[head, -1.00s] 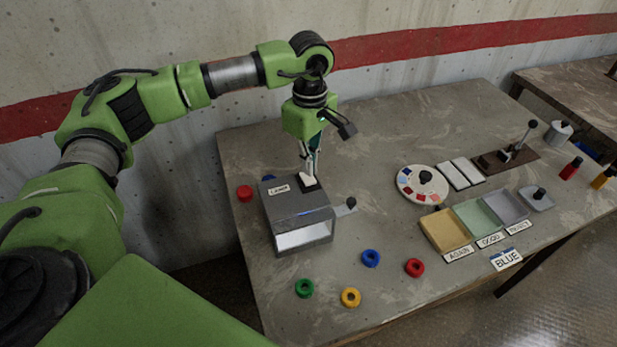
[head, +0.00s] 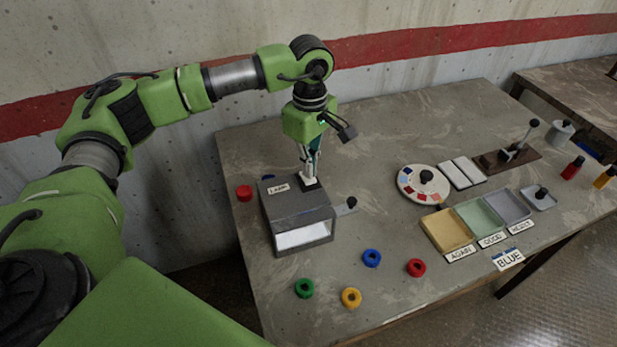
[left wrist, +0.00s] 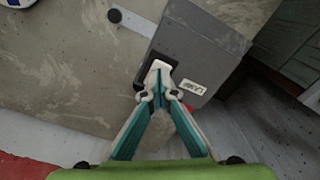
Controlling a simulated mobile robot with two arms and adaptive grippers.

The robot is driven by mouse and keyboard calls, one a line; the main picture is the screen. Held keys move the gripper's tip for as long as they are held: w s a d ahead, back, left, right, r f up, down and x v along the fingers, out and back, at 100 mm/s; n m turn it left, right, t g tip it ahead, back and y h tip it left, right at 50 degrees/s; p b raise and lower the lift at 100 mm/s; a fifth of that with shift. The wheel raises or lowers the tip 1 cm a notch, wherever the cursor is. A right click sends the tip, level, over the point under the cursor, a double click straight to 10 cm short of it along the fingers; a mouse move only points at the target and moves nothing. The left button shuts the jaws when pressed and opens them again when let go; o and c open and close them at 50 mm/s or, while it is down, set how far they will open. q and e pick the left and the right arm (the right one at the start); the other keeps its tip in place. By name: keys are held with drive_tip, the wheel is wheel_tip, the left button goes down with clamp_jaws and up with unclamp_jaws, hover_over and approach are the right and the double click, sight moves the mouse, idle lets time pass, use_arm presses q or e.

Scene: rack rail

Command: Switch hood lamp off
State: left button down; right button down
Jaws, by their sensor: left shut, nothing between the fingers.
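The grey hood (head: 297,213) stands on the table's left part, with a LAMP label (head: 278,188) on its top. Its open front shows a bright, lit inside (head: 303,236). My left gripper (head: 311,183) points down at the top of the hood beside the label, fingers together with nothing between them. My right gripper is not in view.
Red (head: 244,192), blue (head: 371,258), green (head: 304,288) and yellow (head: 351,298) rings lie around the hood. A dial disc (head: 409,194), coloured trays (head: 440,243) and a lever (head: 526,137) stand to the right. A black-knobbed tab (head: 347,206) sticks out from the hood's right side.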

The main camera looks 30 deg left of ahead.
use_arm(q)
drive_tip(key=shift+s+f+b, duration=0.1)
drive_tip(key=shift+f+b, duration=0.6)
drive_tip(key=shift+f, duration=0.25)
idle(0.3)
drive_tip(key=shift+r, duration=0.15)
drive_tip(key=shift+r+p, duration=0.5)
drive_tip(key=shift+r, duration=0.1)
drive_tip(key=shift+r+p, duration=1.4)
drive_tip(key=shift+r, duration=1.4)
